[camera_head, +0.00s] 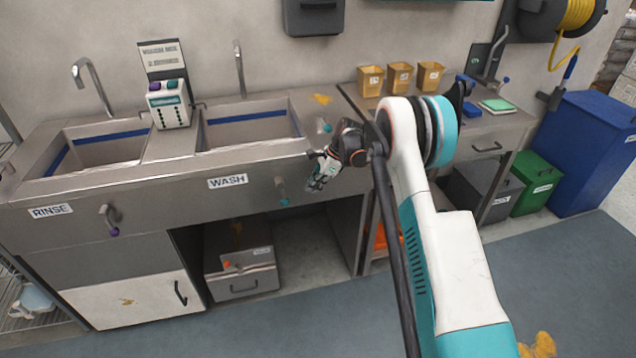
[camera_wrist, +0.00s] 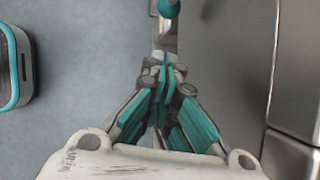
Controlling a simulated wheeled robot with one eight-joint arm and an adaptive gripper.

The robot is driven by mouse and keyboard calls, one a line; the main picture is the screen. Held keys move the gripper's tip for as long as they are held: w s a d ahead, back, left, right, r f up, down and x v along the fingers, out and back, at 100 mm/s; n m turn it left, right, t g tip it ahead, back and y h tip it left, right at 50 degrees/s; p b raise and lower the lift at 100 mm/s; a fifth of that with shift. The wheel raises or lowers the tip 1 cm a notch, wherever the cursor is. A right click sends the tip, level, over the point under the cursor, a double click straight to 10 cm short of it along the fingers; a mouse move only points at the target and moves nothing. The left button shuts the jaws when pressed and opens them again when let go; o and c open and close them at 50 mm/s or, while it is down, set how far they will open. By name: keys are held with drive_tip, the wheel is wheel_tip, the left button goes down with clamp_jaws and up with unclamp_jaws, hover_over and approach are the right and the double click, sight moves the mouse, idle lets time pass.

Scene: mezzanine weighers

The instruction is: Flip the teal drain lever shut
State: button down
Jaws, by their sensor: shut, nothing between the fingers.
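The teal drain lever (camera_head: 281,189) is on the front face of the sink unit, below and right of the WASH label (camera_head: 227,182). It hangs down with its teal knob at the bottom. In the wrist view its teal knob (camera_wrist: 168,8) shows at the top edge, with a metal part below it. My gripper (camera_head: 314,186) is shut and empty, just right of the lever in the head view. In the wrist view its closed fingertips (camera_wrist: 165,68) lie just below the lever's metal part; I cannot tell whether they touch.
A similar lever with a purple knob (camera_head: 110,220) is under the RINSE side. The wash basin (camera_head: 250,118) is above the teal lever. A grey drawer box (camera_head: 241,283) stands under the counter.

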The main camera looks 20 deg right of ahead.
sight(283, 194)
drive_tip(key=a+f+b, duration=0.1)
drive_tip(key=a+f, duration=0.1)
drive_tip(key=w+a+f+b, duration=0.1)
drive_tip(key=a+f, duration=0.1)
drive_tip(key=shift+a+f, duration=0.25)
drive_tip(key=shift+w+a+b, duration=0.1)
drive_tip(key=shift+a+b, duration=0.25)
drive_tip(key=shift+a, duration=0.05)
drive_tip(key=shift+a+f, duration=0.55)
drive_tip(key=shift+a, duration=0.3)
